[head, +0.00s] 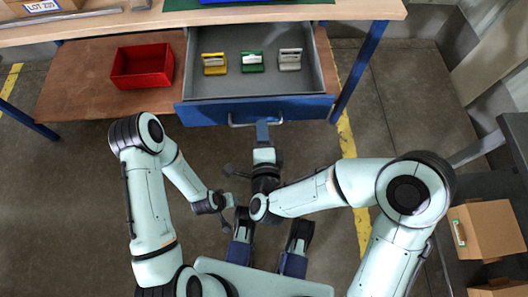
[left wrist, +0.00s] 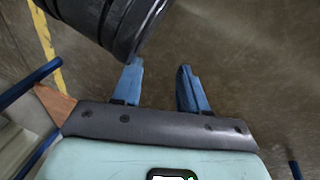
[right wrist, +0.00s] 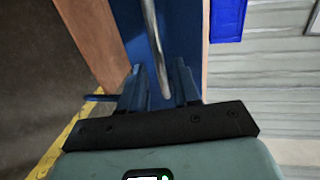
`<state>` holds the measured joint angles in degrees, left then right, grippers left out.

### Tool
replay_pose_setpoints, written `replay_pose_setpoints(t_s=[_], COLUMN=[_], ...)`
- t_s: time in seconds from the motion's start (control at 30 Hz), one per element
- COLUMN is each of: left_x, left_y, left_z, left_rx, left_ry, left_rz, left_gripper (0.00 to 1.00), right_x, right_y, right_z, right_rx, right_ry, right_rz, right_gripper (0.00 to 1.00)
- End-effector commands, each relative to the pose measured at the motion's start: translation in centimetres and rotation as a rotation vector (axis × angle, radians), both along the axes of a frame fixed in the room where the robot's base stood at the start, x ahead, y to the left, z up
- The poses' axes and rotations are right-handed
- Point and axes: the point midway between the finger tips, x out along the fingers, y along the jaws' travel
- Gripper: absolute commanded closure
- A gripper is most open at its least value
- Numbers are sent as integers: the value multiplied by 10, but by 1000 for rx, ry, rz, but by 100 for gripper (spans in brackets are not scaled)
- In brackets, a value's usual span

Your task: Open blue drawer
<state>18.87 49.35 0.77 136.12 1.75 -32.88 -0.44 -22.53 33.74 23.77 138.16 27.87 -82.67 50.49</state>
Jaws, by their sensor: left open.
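The blue drawer (head: 200,112) hangs pulled out under the workbench, its inside in view. Its metal bar handle (head: 238,124) runs along the front. My right gripper (head: 263,130) is at this handle, which also shows between the fingers in the right wrist view (right wrist: 152,35). My left gripper (left wrist: 162,80) is open and empty over bare floor in the left wrist view.
The drawer holds a yellow cartridge (head: 214,63), a green cartridge (head: 252,61) and a grey cartridge (head: 290,59). A red bin (head: 142,66) stands on the brown shelf (head: 75,85) left of the drawer. Cardboard boxes (head: 490,229) are at right.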

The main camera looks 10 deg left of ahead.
Motion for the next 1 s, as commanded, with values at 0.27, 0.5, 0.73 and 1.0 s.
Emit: replay_pose_setpoints(t_s=[0.27,0.5,0.73,1.0], left_x=[-4,-45,-81,-103], left_y=[-11,-31,-49,-57], left_z=[35,76,115,141], left_rx=[-21,-74,-123,-152], left_ry=[-4,103,204,273], left_rz=[-20,-63,-104,-127], left_gripper=[57,57,57,57], right_x=[-46,-52,-61,-82], right_y=[-13,-14,-17,-23], right_z=[16,20,20,20], right_rx=[-5,-8,-5,-1], right_ry=[4,2,3,3], right_rz=[-4,-9,-5,3], right_gripper=[69,69,69,69])
